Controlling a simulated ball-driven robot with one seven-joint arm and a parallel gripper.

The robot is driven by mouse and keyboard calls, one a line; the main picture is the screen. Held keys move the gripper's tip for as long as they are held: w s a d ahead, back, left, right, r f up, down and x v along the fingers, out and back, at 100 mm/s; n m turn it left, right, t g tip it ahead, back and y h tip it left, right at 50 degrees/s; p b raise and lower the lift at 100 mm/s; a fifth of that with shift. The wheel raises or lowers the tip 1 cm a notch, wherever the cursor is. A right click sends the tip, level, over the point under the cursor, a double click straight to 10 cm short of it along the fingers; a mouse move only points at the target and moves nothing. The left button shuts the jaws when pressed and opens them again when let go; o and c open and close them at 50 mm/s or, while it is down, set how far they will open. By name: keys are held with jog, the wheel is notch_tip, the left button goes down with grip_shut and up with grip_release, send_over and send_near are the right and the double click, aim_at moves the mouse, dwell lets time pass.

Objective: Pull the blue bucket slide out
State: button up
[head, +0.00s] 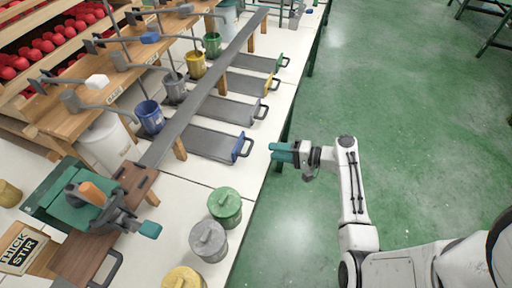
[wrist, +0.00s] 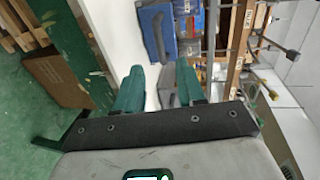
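The blue bucket (head: 150,118) stands at the inner end of its grey slide (head: 208,141), behind a long grey rail. The slide lies flat on the white table and ends in a dark handle with blue (head: 242,147) near the table edge. A blue-edged handle, apparently this one, also shows in the wrist view (wrist: 155,35), ahead of the fingers. My gripper (head: 272,151) hangs at the table edge, to the right of the handle and apart from it. In the wrist view its teal fingers (wrist: 160,70) are spread, with nothing held between them.
Other slides with grey, yellow and green buckets (head: 195,65) line up beyond. Lidded green (head: 224,205), grey (head: 208,240) and yellow cans stand on the near table. A teal clamp-like device (head: 90,200) stands at left. The green floor at right is open.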

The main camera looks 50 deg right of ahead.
jog(key=x, duration=0.7)
jog(key=shift+w+a+f+p, duration=0.1)
jog(key=shift+w+p, duration=0.15)
jog(key=shift+p, duration=0.1)
grip_shut()
